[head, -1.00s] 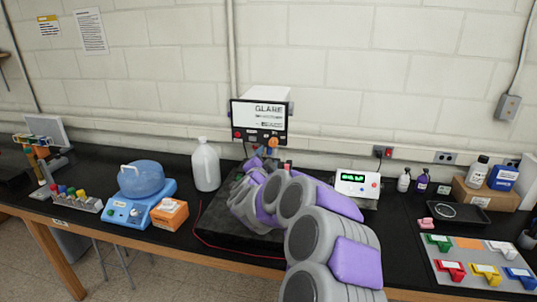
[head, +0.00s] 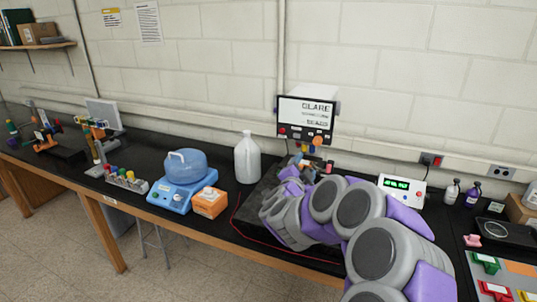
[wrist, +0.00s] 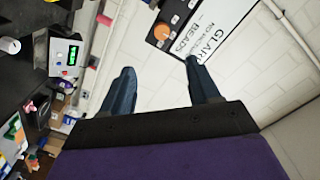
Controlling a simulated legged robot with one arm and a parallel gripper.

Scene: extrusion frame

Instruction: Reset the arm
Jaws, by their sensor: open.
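My gripper (wrist: 158,88) shows in the wrist view with its two dark blue fingers spread apart and nothing between them. Behind the fingers is the pale block wall. The white instrument labelled GLARE (head: 306,112) stands at the back of the bench in the head view; part of it also shows at the top of the wrist view (wrist: 195,22). In the head view my grey and purple arm reaches over the dark mat in front of this instrument, and my fingers are hidden or too small to make out there.
A white jug (head: 247,158), a blue device with a blue tub (head: 178,195) and an orange box (head: 210,202) stand left of my arm. A small white device with a green display (head: 402,189) stands right. Coloured trays (head: 495,291) lie at the lower right.

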